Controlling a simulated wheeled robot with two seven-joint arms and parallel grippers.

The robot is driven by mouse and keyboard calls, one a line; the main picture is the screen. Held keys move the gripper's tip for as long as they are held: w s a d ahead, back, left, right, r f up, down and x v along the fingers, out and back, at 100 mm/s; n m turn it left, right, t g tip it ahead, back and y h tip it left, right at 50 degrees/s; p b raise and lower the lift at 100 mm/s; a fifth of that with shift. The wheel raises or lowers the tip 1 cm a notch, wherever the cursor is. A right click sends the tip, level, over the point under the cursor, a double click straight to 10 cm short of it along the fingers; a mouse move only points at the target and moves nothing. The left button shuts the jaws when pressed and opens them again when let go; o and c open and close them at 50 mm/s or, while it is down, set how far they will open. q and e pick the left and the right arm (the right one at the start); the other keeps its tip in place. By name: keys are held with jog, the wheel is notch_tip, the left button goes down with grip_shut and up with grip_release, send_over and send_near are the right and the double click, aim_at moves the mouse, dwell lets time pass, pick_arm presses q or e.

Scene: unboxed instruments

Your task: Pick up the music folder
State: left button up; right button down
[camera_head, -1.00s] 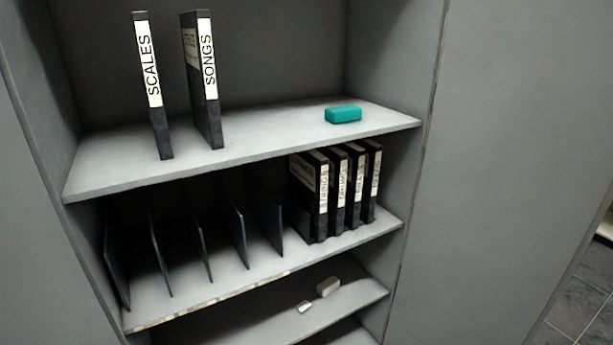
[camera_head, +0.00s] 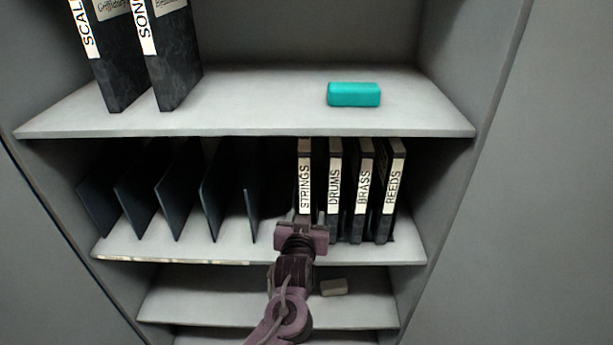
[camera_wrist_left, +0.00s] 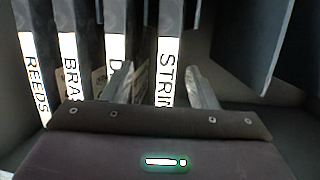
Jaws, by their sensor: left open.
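Several black folders with white spine labels stand upright on the middle shelf. STRINGS (camera_head: 304,178) is leftmost in the head view, then DRUMS (camera_head: 334,185), BRASS (camera_head: 363,185) and REEDS (camera_head: 393,185). My left gripper (camera_head: 303,220) is open at the lower front of STRINGS and hides its bottom. In the left wrist view, the STRINGS spine (camera_wrist_left: 168,65) shows between the two fingers of the left gripper (camera_wrist_left: 162,85). One finger overlaps the DRUMS spine (camera_wrist_left: 115,50); contact cannot be told. Which folder is the music folder is not shown. My right gripper is not in view.
Dark upright dividers (camera_head: 212,195) stand left of STRINGS. The upper shelf (camera_head: 260,105) holds SCALES (camera_head: 118,70), SONGS (camera_head: 172,60) and a teal case (camera_head: 353,94). Grey cabinet sides flank the shelves.

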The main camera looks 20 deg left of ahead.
aim_at(305, 175)
pick_arm(q)
jog(key=w+r, duration=0.1)
jog(key=r, duration=0.1)
jog(key=w+r+n+t+y, duration=0.1)
jog(key=r, duration=0.2)
jog(key=w+r+t+y, duration=0.1)
jog(key=r, duration=0.1)
jog(key=shift+a+r, duration=0.3)
jog(key=shift+w+a+r+p, duration=0.2)
jog(key=shift+w+a+p, duration=0.3)
jog(key=shift+w, duration=0.25)
jog(key=p+x, duration=0.2)
jog(key=x, duration=0.2)
jog(key=shift+w+a+f, duration=0.1)
jog(key=shift+w, duration=0.05)
jog(key=shift+w+a+f, duration=0.2)
jog(key=shift+w+a, duration=0.05)
jog(key=shift+w, duration=0.35)
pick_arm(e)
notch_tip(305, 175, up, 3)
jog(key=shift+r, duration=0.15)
pick_arm(q)
jog(key=shift+c, duration=0.2)
grip_shut()
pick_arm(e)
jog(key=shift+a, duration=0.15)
pick_arm(q)
jog(key=shift+r, duration=0.15)
